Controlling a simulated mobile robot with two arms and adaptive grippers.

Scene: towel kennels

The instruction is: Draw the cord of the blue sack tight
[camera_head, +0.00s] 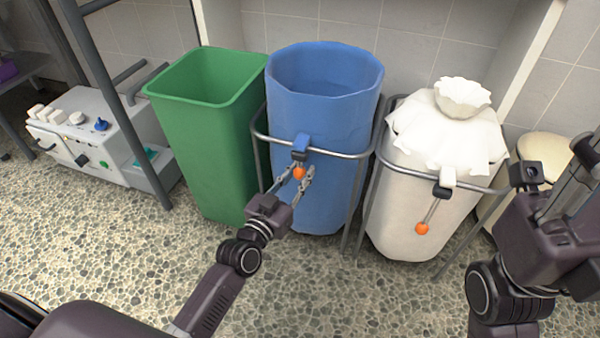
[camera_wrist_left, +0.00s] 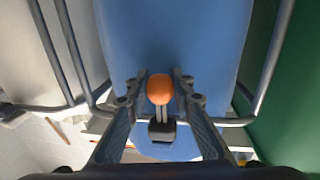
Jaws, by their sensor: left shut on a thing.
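The blue sack (camera_head: 325,120) hangs in a metal frame with its mouth wide open. My left gripper (camera_head: 305,176) is shut on this ball, close in front of the sack. In the left wrist view the orange ball (camera_wrist_left: 160,89) sits between the two fingers, with short cords running to the dark lock (camera_wrist_left: 162,131). My right arm (camera_head: 540,225) is at the right edge; its fingers do not show clearly.
A green open bin (camera_head: 205,140) stands to the left. To the right, a white sack (camera_head: 425,200) has a gathered top and an orange ball (camera_head: 422,228) hanging on its cord. The metal frame rail (camera_head: 340,155) crosses before the blue sack. The stone-patterned floor in front is clear.

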